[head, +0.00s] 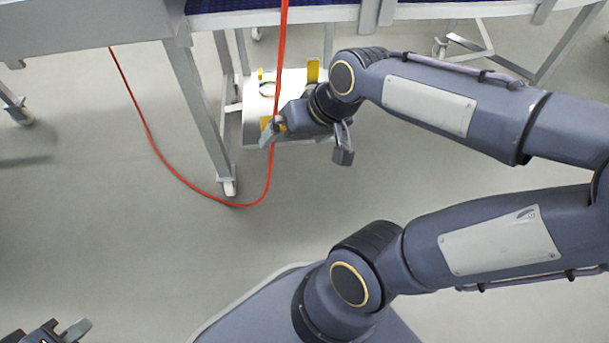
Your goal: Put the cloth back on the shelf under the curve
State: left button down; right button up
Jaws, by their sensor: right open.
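I do not see the cloth in the head view. My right gripper (308,146) is open under the edge of the dark blue conveyor (240,5), its two fingers spread apart and nothing visible between them. It is in front of a white, rounded unit with yellow parts (257,105), partly hidden by the gripper. No shelf surface can be made out clearly. My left gripper (62,332) shows only in part at the bottom left corner, and its jaw state cannot be made out.
A red cable (152,140) hangs in a loop to the floor and passes close to the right gripper's left finger; contact cannot be told. Grey conveyor legs (200,105) stand left of the unit.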

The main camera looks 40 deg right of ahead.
jog(key=s+a+n+y, duration=0.1)
jog(key=s+a, duration=0.3)
jog(key=s, duration=0.4)
jog(key=shift+s+a+f+n, duration=0.2)
jog(key=shift+a+f+n, duration=0.1)
jog(key=shift+n, duration=0.2)
jog(key=shift+r, duration=0.1)
notch_tip(320, 180, up, 38)
jog(key=p, duration=3.8)
